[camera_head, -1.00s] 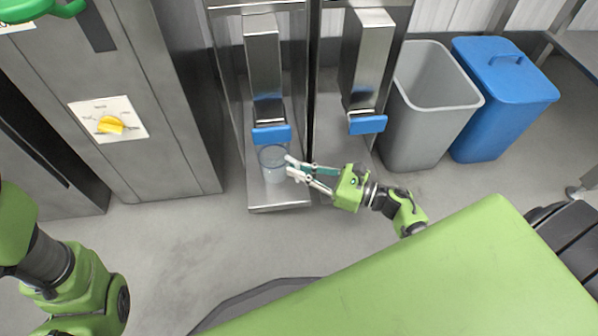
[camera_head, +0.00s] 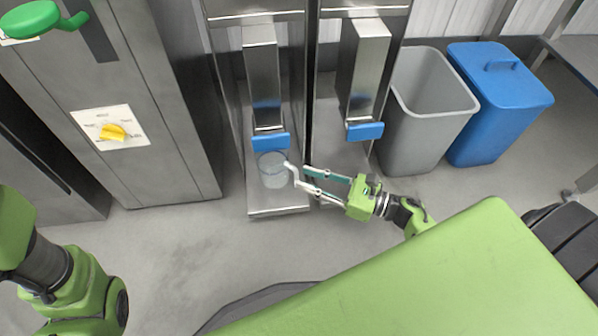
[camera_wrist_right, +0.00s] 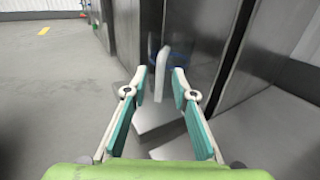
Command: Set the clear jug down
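The clear jug (camera_head: 272,176) stands upright on the metal ledge (camera_head: 278,211) under the left dispenser, below its blue lever (camera_head: 271,141). Its pale handle points right, toward my right gripper. In the right wrist view the handle (camera_wrist_right: 162,72) shows upright between and beyond the fingertips, and the see-through body is hard to make out. My right gripper (camera_head: 303,177) is open just right of the jug, its fingers apart and clear of the handle; it also shows in the right wrist view (camera_wrist_right: 160,90). My left gripper is out of view.
A second dispenser with a blue lever (camera_head: 365,131) stands to the right. Beyond it are a grey bin (camera_head: 425,110) and a blue lidded bin (camera_head: 497,105). The floor in front is clear.

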